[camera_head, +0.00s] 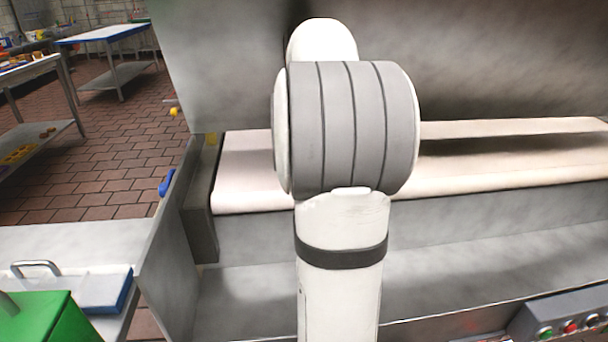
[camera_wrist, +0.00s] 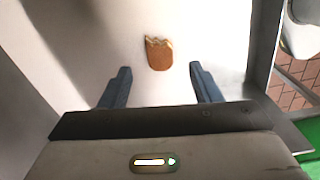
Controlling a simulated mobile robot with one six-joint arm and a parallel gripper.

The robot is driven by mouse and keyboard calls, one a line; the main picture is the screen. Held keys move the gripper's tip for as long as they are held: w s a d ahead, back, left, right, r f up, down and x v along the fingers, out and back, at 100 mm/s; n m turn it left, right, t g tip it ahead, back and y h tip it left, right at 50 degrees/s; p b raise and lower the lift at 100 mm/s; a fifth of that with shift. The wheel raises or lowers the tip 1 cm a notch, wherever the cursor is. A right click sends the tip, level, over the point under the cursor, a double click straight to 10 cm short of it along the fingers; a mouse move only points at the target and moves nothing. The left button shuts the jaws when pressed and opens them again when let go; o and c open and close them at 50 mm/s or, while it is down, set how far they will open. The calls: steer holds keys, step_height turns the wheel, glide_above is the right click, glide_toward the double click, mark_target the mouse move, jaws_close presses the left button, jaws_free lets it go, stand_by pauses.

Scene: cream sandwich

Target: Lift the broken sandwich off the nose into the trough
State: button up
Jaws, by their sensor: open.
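The broken sandwich (camera_wrist: 159,55) shows in the wrist view as a small brown piece with a jagged upper edge. It lies flat on a pale surface, ahead of my gripper (camera_wrist: 160,82) and roughly midway between the two fingers. My gripper is open and empty, its dark blue fingers wide apart on either side below the sandwich. The gap in height between fingers and surface is hard to tell. In the head view my arm covers the middle, and neither the gripper nor the sandwich shows. The cream conveyor belt (camera_head: 247,178) ends at the left in that view. I cannot identify the trough surely.
Steel walls stand behind and left of the belt. A control box (camera_head: 565,325) with coloured buttons is at front right. Tiled floor lies open beyond.

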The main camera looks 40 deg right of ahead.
step_height(320, 180, down, 5)
steer(key=shift+r+b, duration=0.15)
steer(key=shift+b, duration=0.4)
steer(key=shift+s, duration=0.1)
steer(key=c, duration=1)
steer(key=shift+c, duration=0.2)
steer(key=shift+r, duration=0.1)
steer(key=shift+r+p, duration=0.3)
steer(key=shift+r, duration=0.25)
steer(key=shift+w+a+r+p, duration=0.1)
steer(key=shift+a+r+p, duration=0.15)
steer(key=shift+r, duration=0.4)
steer(key=shift+w+a+r+p, duration=0.1)
steer(key=shift+r+p, duration=0.25)
steer(key=shift+r, duration=0.25)
steer(key=w+a, duration=0.3)
steer(key=a, duration=0.2)
steer(key=w+a+p, duration=0.1)
steer(key=w+a, duration=0.2)
steer(key=a, duration=0.1)
steer(key=w+a+p, duration=0.1)
steer(key=w+a, duration=0.2)
steer(key=a, duration=0.2)
steer(key=shift+a+f, duration=0.1)
steer(key=shift+a, duration=0.25)
